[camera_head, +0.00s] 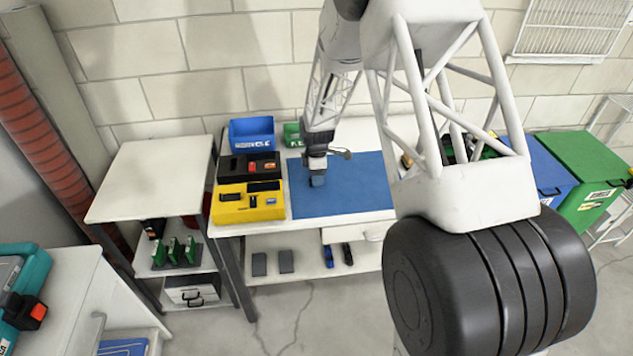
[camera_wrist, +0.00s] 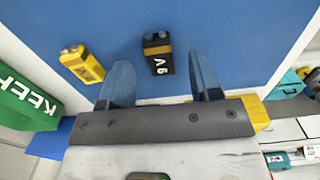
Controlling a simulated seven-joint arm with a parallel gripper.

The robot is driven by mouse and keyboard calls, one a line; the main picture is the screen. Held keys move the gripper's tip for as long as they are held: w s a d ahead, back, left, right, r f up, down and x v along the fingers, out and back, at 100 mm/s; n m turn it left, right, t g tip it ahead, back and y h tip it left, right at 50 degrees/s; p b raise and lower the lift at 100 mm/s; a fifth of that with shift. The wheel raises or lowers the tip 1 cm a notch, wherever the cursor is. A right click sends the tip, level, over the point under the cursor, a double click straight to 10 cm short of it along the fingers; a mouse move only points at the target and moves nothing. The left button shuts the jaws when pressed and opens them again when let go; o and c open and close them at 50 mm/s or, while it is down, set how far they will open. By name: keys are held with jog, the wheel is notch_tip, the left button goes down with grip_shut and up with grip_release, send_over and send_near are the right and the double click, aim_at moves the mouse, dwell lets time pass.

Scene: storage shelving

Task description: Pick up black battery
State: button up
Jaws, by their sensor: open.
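A black battery with a yellow band and white marking (camera_wrist: 158,53) lies on the blue mat (camera_wrist: 225,25) in the wrist view. My gripper (camera_wrist: 162,82) is open, with one blue finger on each side below the battery in the picture. The battery lies ahead of the gap between the fingers, and nothing is held. In the head view my gripper (camera_head: 318,179) is over the blue mat (camera_head: 360,190) on the workbench; the battery cannot be made out there. A yellow item with metal terminals (camera_wrist: 82,64) lies left of the black battery in the wrist view.
A green box (camera_wrist: 28,100) is at the left in the wrist view. The mat's right part is clear in the head view.

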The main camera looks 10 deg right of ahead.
jog(key=shift+f, duration=0.95)
jog(key=shift+c, duration=0.5)
jog(key=c, duration=0.9)
jog(key=shift+r, duration=0.1)
jog(key=shift+r, duration=0.7)
notch_tip(320, 180, up, 2)
jog(key=s, duration=0.5)
jog(key=s+d+r, duration=0.1)
jog(key=s, duration=1)
jog(key=shift+d+r, duration=0.15)
jog(key=shift+r, duration=0.05)
